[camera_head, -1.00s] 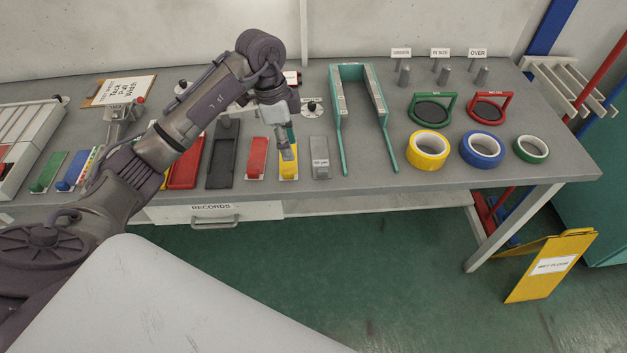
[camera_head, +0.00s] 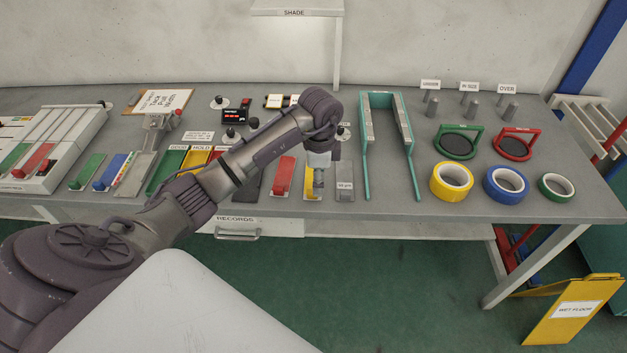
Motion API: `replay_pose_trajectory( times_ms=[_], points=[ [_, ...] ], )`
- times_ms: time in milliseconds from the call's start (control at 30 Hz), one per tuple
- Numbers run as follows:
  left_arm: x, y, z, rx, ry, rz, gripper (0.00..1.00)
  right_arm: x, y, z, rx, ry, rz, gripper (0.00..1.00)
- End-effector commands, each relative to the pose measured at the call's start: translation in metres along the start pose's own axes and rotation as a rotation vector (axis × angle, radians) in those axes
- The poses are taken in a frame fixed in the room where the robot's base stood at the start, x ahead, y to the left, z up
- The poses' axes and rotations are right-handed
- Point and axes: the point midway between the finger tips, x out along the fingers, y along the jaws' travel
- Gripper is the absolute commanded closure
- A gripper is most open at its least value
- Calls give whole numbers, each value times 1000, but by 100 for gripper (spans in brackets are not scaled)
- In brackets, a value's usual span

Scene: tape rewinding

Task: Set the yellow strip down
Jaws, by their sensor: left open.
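The yellow strip (camera_head: 311,191) lies in the row of coloured pieces near the table's front edge, with a pale edge showing at its front. It sits between a red piece (camera_head: 284,176) and a grey block (camera_head: 345,184). My left gripper (camera_head: 319,182) points down over the yellow strip and hides part of it. The gripper is open; whether its fingers touch the strip I cannot tell. My right gripper is not in view.
A teal U-shaped frame (camera_head: 365,150) stands right of the grey block. Yellow (camera_head: 438,184), blue (camera_head: 492,187) and green (camera_head: 544,188) tape rolls lie further right. Green, yellow and red trays lie left, partly behind my arm. A yellow floor sign (camera_head: 572,325) stands below the table.

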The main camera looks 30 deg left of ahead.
Motion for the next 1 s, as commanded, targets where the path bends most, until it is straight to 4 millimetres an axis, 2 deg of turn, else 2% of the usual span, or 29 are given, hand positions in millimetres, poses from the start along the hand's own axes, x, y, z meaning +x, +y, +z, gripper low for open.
replay_pose_trajectory(
  times_ms=[67,200,500,767,800,1000],
  points=[
    [10,2,5,-1,-2,6,54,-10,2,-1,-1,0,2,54],
    [29,2,4,0,0,3,54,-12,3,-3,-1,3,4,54],
    [35,1,4,1,1,0,54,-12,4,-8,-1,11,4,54],
    [35,1,4,1,1,0,98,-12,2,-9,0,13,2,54],
    [35,1,4,1,1,0,100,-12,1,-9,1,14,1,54],
    [34,1,4,1,1,0,100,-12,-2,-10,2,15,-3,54]
  ],
)
